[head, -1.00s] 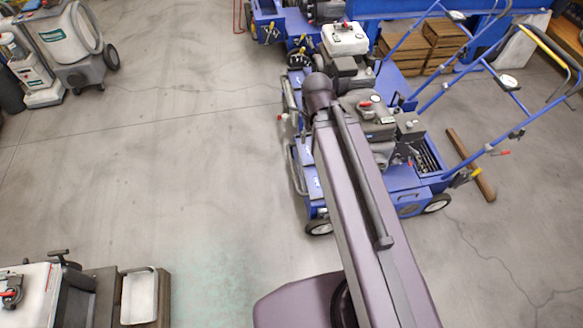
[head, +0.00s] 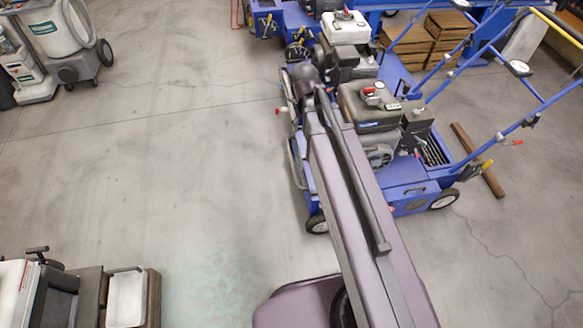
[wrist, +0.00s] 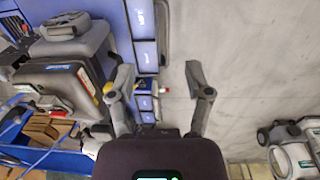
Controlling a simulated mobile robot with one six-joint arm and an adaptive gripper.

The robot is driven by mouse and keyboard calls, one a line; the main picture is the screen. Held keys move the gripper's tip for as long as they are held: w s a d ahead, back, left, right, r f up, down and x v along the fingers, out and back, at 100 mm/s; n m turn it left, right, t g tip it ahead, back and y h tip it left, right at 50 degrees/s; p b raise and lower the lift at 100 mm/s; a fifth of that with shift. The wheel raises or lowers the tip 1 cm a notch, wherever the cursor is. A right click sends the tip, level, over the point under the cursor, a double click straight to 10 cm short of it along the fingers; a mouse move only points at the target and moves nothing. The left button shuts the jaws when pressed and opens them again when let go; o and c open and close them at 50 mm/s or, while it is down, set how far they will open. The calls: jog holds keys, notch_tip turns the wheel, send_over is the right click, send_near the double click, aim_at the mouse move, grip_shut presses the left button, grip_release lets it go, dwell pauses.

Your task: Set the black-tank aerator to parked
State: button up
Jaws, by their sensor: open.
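The black-tank aerator is a blue walk-behind machine with a dark engine tank (head: 368,108) carrying a red cap, right of centre in the head view. My arm crosses in front of its left side. A small red-tipped lever (head: 279,111) sticks out to the left there. In the wrist view the dark engine (wrist: 62,85) is at left, beside a blue deck (wrist: 146,56) with small labels. My gripper (wrist: 160,80) is open and empty, its fingers spread above the deck's edge and the floor. In the head view the fingers are not clearly visible.
A blue aerator with a white tank (head: 345,28) stands close behind. A wooden beam (head: 478,160) lies on the floor at right. A grey-white machine (head: 62,38) stands at top left, and another machine (head: 75,290) at bottom left. The floor between is clear.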

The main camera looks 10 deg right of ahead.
jog(key=h+b, duration=0.2)
jog(key=b, duration=3)
send_over(291, 161)
jog(key=a, duration=0.3)
jog(key=a+f+x, duration=0.1)
jog(key=a+x, duration=0.3)
jog(key=x, duration=1.2)
jog(key=a+f+x, duration=0.1)
jog(key=a+x, duration=0.2)
jog(key=x, duration=1.4)
jog(key=shift+f+b, duration=0.2)
jog(key=shift+b, duration=0.45)
jog(key=shift+a, duration=0.1)
jog(key=shift+f, duration=0.2)
jog(key=b+x, duration=1.3)
jog(key=shift+a+f+b, duration=0.1)
jog(key=shift+f+b, duration=0.15)
jog(key=shift+b, duration=0.05)
grip_shut()
